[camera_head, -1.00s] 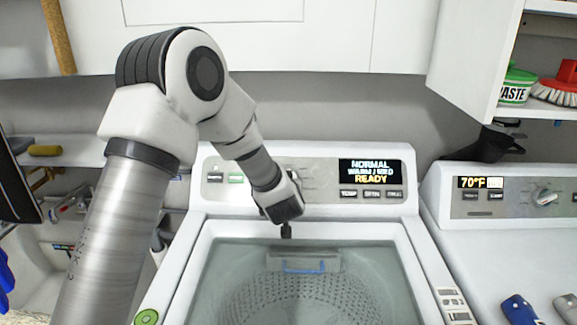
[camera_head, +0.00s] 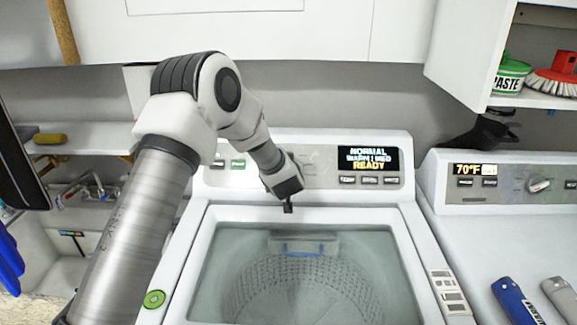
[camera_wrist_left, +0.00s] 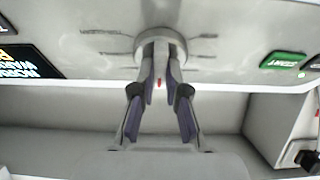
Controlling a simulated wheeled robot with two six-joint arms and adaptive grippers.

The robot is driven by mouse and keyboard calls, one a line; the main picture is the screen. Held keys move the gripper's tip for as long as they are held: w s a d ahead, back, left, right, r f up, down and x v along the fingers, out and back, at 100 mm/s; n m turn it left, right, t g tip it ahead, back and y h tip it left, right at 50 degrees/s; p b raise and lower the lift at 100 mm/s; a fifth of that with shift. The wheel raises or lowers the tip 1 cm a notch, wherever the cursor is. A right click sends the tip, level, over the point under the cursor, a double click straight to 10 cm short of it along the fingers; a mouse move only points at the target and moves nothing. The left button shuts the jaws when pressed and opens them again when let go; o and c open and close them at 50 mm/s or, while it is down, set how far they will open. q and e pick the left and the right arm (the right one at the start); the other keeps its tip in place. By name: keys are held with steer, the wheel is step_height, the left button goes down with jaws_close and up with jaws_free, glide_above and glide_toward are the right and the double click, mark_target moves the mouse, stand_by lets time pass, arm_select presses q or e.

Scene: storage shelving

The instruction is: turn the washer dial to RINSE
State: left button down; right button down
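The washer (camera_head: 190,230) stands in the middle of the head view. Its display (camera_head: 368,158) reads NORMAL, a second line I cannot read surely, and READY. My left gripper (camera_head: 287,188) is at the washer's control panel and hides the dial there. In the left wrist view the round pale dial (camera_wrist_left: 181,44) sits behind the tips of my left gripper (camera_wrist_left: 160,70). The two fingers lie close on either side of its middle, with a small red mark between them. I cannot tell whether they press on it. My right gripper is not in view.
A second machine with its own dial (camera_head: 539,184) stands at the right, with a blue-handled tool (camera_head: 514,300) on top. The washer tub (camera_head: 300,285) is open below my arm. A white cabinet (camera_head: 250,40) hangs above; a sink (camera_head: 85,215) is at the left.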

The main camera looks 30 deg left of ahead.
arm_select(q)
steer(key=shift+n, duration=0.5)
steer(key=n+g+y, duration=0.1)
steer(key=n, duration=0.3)
steer(key=shift+d+p, duration=0.1)
steer(key=shift+p, duration=0.3)
steer(key=n+g+y+p, duration=0.1)
steer(key=n, duration=0.3)
steer(key=shift+w+r, duration=0.1)
steer(key=shift+r, duration=0.05)
steer(key=n+g+p, duration=0.2)
steer(key=n, duration=0.3)
steer(key=shift+n+g+p, duration=0.6)
steer(key=shift+n+p, duration=0.4)
steer(key=shift+n, duration=0.8)
steer(key=c, duration=1.2)
jaws_free()
